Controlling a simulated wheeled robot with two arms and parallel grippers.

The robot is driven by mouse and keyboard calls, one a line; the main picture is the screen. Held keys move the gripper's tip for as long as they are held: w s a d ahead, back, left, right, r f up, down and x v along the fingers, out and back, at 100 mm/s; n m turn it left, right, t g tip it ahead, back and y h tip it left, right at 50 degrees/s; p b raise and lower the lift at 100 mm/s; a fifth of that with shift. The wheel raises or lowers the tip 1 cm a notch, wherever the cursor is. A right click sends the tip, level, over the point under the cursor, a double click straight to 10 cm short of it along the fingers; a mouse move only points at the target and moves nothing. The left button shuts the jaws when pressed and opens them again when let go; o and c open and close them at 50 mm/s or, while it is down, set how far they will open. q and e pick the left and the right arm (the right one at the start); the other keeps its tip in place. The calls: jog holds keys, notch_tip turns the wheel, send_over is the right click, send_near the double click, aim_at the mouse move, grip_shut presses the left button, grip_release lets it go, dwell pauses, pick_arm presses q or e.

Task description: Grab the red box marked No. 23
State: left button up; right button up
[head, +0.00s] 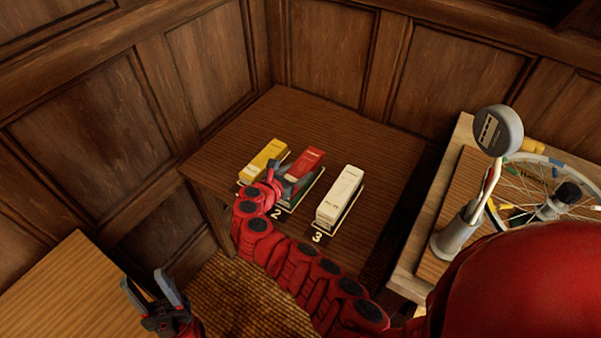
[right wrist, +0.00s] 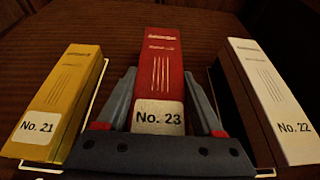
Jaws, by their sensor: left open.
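The red box (head: 306,162) marked No. 23 stands between two other boxes on the dark wooden table. In the right wrist view the red box (right wrist: 162,70) is in the centre, its white label facing me. My right gripper (head: 289,184) is at the near end of the red box. Its fingers (right wrist: 160,78) lie one on each side of the box, with a narrow gap showing on both sides, so it looks open. The gripper's palm hides the box's lower front. My left gripper (head: 152,287) is open and empty at the lower left, away from the boxes.
A yellow box (right wrist: 62,95) marked No. 21 stands close on the left. A white box (right wrist: 268,95) marked No. 22 stands on the right. The dark table (head: 350,128) is clear behind them. A bench with a spoked wheel (head: 530,185) and a round-headed stand (head: 498,131) is at right.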

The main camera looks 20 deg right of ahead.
jog(key=c, duration=0.7)
grip_shut()
jog(key=shift+r, duration=0.1)
